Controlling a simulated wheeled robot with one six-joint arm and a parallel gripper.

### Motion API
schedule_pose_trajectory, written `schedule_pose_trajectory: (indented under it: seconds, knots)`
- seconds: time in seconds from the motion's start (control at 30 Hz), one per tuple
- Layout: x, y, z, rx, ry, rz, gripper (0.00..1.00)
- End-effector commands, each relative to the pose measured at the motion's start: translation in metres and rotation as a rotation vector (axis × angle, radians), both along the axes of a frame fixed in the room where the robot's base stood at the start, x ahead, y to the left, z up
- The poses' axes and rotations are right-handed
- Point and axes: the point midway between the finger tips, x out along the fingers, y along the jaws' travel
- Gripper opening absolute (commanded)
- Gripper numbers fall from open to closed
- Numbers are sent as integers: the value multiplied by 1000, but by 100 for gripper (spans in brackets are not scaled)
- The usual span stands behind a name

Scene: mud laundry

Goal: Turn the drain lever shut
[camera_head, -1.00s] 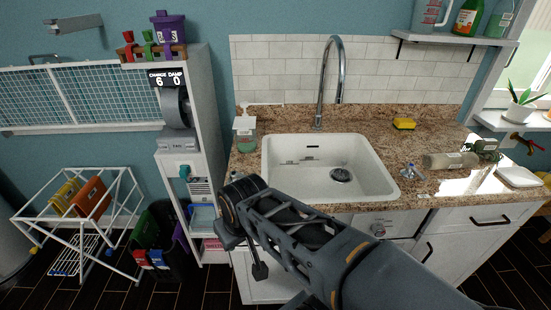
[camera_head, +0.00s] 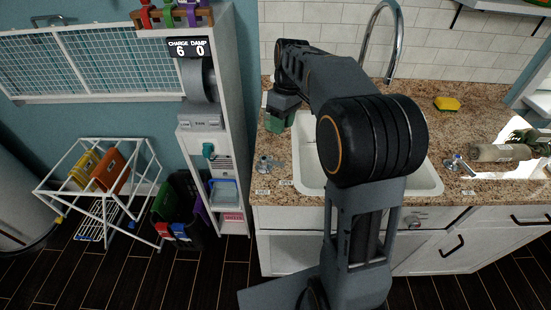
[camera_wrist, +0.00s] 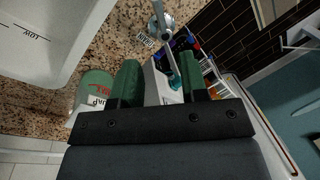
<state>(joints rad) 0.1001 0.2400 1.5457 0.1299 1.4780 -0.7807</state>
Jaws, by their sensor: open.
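In the head view this appears to be the small metal fitting (camera_head: 266,163) left of the sink. Its arm points toward the gap between my fingers; whether its end is between them is unclear. My gripper (camera_wrist: 158,76) is open, with two green fingers apart.
The white sink (camera_head: 428,182) is right of the lever. A green soap bottle (camera_wrist: 94,88) stands close beside my left finger. A second metal fitting (camera_head: 456,164) is right of the sink. A white shelf unit (camera_head: 233,110) stands left of the counter.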

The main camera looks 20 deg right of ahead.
Motion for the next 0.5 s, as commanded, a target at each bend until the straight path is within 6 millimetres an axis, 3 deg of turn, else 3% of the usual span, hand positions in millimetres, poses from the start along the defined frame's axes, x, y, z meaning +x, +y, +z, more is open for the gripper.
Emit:
schedule_pose_trajectory:
  seconds: [0.17, 0.5]
  knots:
    - [5, 2, -16, 12, 15, 32, 40]
    - [-3, 13, -79, 12, 15, 35, 40]
